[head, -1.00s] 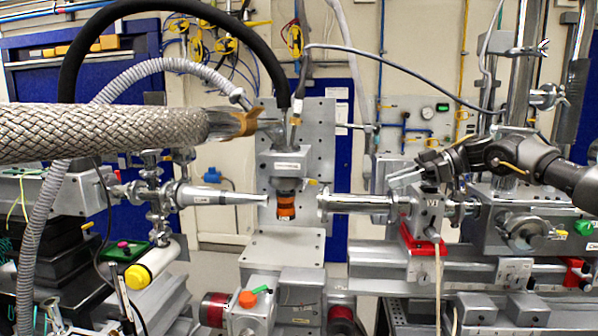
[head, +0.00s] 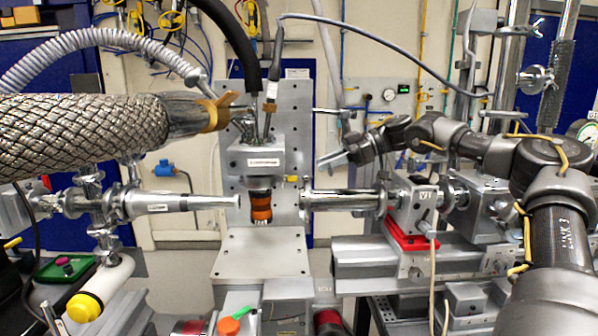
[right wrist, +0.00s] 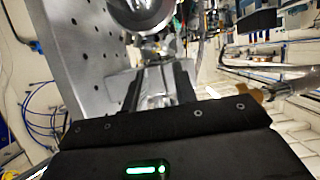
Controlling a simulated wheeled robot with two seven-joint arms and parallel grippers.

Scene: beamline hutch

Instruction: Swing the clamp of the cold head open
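The cold head (head: 263,158) is a grey labelled block in front of an upright perforated plate, with an orange-brown lower part (head: 261,207). A brass-coloured clamp (head: 213,115) with a small lever sits around the end of the thick braided hose, at the cold head's upper left. The lever stands up to the right. My right gripper (head: 322,160) is in the air right of the cold head, apart from it and pointing left. In the right wrist view its two dark fingers (right wrist: 159,88) are spread with nothing held between them. My left gripper is out of view.
The perforated plate (head: 232,185) stands behind the cold head. Horizontal beam tubes flank it: a tapered one (head: 180,200) at left and one (head: 340,201) at right, below my right gripper. A black hose (head: 240,45) and a grey cable (head: 375,44) arch above.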

